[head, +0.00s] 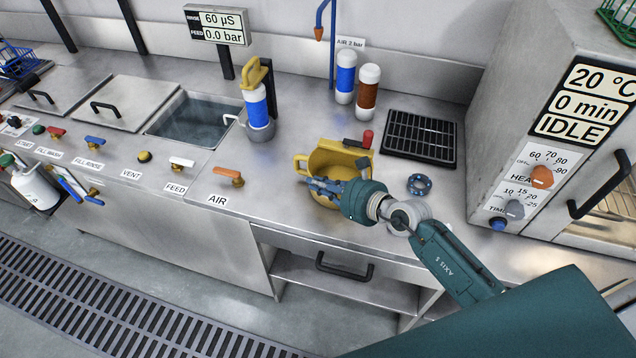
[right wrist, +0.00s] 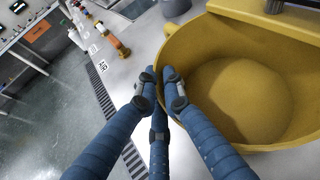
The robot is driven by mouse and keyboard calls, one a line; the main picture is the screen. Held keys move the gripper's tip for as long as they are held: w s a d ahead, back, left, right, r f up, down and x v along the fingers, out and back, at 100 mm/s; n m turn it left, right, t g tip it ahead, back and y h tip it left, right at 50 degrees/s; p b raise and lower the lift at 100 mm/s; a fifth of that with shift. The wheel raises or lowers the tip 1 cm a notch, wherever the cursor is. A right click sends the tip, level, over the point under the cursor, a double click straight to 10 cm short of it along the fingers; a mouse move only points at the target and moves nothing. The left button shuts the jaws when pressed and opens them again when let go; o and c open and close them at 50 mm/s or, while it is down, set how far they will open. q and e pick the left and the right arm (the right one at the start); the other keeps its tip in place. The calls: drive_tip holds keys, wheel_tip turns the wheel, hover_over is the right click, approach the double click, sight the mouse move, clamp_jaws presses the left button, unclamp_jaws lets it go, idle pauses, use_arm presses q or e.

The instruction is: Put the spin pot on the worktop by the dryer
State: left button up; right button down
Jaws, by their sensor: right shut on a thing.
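The spin pot appears to be the wide yellow pot (head: 328,158) near the front of the worktop (head: 290,180). In the right wrist view, the open yellow pot (right wrist: 245,95) fills the right side and its inside looks empty. My right gripper (head: 318,187) is at its front left side. In the right wrist view, the blue fingers (right wrist: 158,80) are closed together at the pot's wall, below a yellow lug. I cannot tell whether the pot rests on the worktop or is just above it. The dryer (head: 490,140) stands at the right, showing IDLE. My left gripper is not in view.
A black grid mat (head: 419,138) lies left of the dryer. A small blue ring (head: 420,185) lies in front of it. A blue bottle (head: 345,76) and a brown one (head: 367,86) stand behind. A sink (head: 190,125) is at the left.

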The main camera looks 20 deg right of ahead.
drive_tip(key=c, duration=1.9)
unclamp_jaws()
drive_tip(key=shift+o, duration=0.2)
drive_tip(key=shift+r, duration=0.15)
drive_tip(key=b+v, duration=0.1)
drive_tip(key=v, duration=1.1)
